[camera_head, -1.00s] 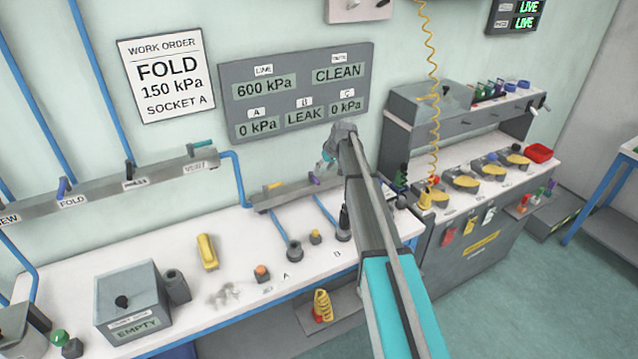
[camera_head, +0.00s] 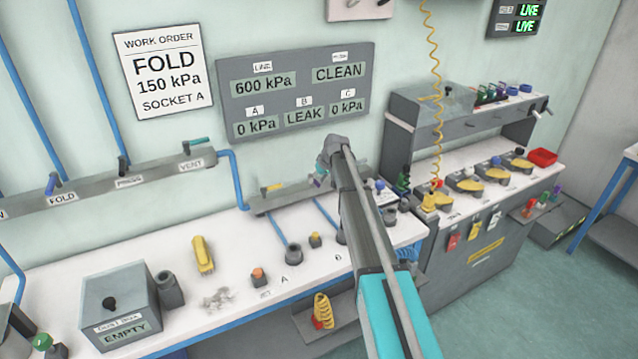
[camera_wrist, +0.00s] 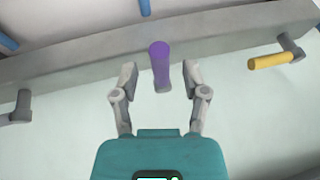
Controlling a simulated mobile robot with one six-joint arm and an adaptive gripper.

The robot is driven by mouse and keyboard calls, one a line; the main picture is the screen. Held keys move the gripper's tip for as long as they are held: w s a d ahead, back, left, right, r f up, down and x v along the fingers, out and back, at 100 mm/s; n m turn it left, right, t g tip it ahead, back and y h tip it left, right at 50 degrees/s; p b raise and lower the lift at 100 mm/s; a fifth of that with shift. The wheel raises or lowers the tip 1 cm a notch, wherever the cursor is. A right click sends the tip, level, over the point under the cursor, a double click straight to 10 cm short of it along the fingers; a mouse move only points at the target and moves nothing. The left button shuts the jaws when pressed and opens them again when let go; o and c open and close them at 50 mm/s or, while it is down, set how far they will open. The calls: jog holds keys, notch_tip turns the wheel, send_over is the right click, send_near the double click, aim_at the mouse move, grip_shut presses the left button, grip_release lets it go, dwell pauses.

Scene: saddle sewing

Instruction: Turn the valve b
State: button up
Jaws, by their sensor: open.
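A purple valve lever (camera_wrist: 160,64) stands out from the grey manifold rail (camera_wrist: 90,54) in the wrist view. My gripper (camera_wrist: 160,78) is open, with one finger on either side of this lever. A gap shows between the lever and each finger, so it is not clamped. In the head view the purple lever (camera_head: 319,181) is a small patch beside my gripper, mostly hidden by my arm. A valve with a yellow lever (camera_wrist: 270,61) sits on the same rail, at right in the wrist view. I cannot read a valve label there.
The wall display (camera_head: 297,92) reads 600 kPa, CLEAN, A 0 kPa, B LEAK, C 0 kPa. The work order (camera_head: 161,70) says FOLD, 150 kPa, socket A. Sockets, a yellow object (camera_head: 203,254) and a grey box (camera_head: 121,306) stand on the white bench below.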

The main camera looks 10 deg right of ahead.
dwell(0.3)
grip_shut()
dwell(0.4)
